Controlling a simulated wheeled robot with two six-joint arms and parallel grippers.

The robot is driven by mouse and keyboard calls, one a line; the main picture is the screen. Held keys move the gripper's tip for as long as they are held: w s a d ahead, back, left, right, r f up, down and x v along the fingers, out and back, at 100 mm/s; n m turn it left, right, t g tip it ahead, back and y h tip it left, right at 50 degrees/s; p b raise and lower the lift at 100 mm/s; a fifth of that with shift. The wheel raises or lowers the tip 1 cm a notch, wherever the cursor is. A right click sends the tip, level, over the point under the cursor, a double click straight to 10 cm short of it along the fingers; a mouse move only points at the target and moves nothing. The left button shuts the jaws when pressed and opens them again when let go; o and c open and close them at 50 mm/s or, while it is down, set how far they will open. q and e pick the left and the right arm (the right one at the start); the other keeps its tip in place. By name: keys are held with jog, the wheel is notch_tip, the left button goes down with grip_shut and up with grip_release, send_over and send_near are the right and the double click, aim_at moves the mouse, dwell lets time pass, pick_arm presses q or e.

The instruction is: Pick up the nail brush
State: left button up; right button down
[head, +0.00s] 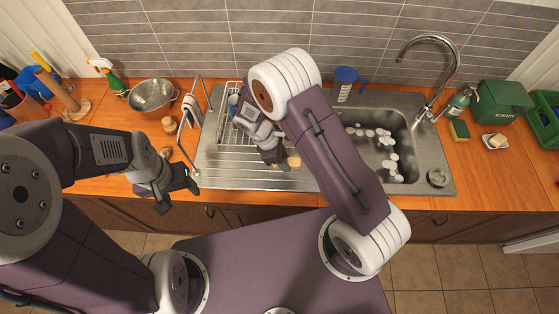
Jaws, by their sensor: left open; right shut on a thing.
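The nail brush (294,162) shows as a small tan block at the fingertips of my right gripper (279,160), over the front of the metal drainboard. My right gripper is shut on it. The gripper hides part of the brush, and I cannot tell how far it is above the drainboard. My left gripper (190,181) is open and empty near the counter's front edge, left of the drainboard.
The sink basin (401,174) with white foam lies to the right, below a curved faucet (456,62). A dish rack (233,127) stands on the drainboard, partly behind my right arm. A metal colander (151,97) and a towel stand (207,93) are at the left.

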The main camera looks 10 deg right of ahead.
jog(key=s+d+r+b, duration=0.1)
jog(key=s+d+r, duration=0.1)
jog(key=s+r, duration=0.2)
jog(key=s, duration=0.3)
jog(key=shift+s+d+r, duration=0.35)
jog(key=shift+r, duration=0.05)
jog(key=c, duration=1.6)
grip_release()
grip_shut()
